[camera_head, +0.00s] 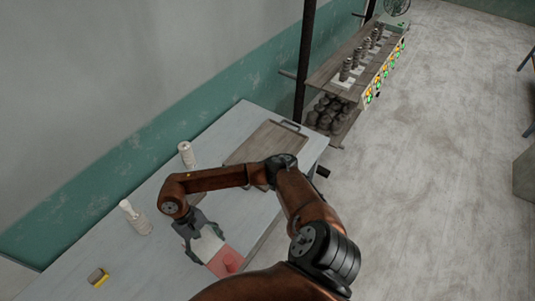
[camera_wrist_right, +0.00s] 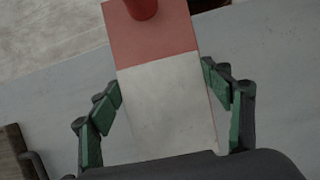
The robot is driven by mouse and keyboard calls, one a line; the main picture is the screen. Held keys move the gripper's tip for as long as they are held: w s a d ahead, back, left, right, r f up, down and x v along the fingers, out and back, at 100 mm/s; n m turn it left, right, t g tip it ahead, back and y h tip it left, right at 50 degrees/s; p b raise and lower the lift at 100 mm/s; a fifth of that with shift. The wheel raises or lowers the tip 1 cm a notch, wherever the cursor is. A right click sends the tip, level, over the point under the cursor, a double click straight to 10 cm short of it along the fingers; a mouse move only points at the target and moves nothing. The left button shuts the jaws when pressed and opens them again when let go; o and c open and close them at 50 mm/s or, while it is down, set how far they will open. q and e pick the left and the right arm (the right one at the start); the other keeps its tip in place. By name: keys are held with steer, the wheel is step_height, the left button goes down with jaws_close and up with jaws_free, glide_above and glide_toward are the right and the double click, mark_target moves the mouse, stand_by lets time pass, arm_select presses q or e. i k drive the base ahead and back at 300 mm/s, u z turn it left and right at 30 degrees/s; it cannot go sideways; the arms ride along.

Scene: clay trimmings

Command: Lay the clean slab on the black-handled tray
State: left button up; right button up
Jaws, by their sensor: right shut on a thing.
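A flat slab (camera_head: 208,243), pale grey-white with a red end, is at the front part of the table. A darker red lump sits on the red end. In the right wrist view the slab (camera_wrist_right: 165,105) lies between the green-padded fingers, its red end pointing away. My right gripper (camera_head: 199,240) is shut on the slab at its pale part. Whether the slab touches the table I cannot tell. The brown tray (camera_head: 262,142) with black handles lies on the table's far end, its near part hidden by my right arm. My left gripper is not in view.
Two pale stacked or bottle-like items (camera_head: 187,155) and (camera_head: 136,219) stand along the table's wall side. A shelf rack (camera_head: 340,75) with dark pieces stands beyond the table. The tray's visible surface is bare.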

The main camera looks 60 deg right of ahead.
mark_target(268, 152)
steer(key=k, duration=0.45)
steer(key=u, duration=3.1)
steer(key=k, duration=2.95)
steer(key=z, duration=2.4)
steer(key=i, duration=0.5)
steer(key=u, duration=0.05)
